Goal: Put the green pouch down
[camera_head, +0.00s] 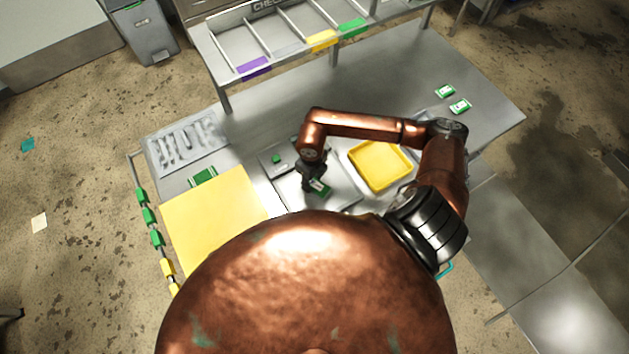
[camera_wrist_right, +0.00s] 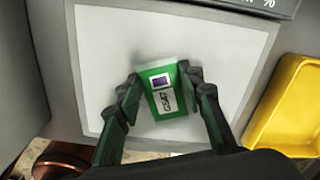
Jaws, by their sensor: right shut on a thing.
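The green pouch (camera_wrist_right: 166,91) has a white label with a dark square and printed text. In the wrist view it sits between the two fingertips of my right gripper (camera_wrist_right: 160,95), which is shut on it. In the head view the pouch (camera_head: 319,187) shows at the tip of my right gripper (camera_head: 311,182). It is over a pale square plate (camera_wrist_right: 225,62) of a grey device; I cannot tell whether it touches the plate. My left gripper is not in view.
A yellow tray (camera_head: 408,170) stands just right of the plate. Two green-and-white pouches (camera_head: 459,106) lie at the far right of the table. A yellow board (camera_head: 205,225) and a grey tray (camera_head: 160,165) are at left. A divided rack (camera_head: 225,50) stands at the back.

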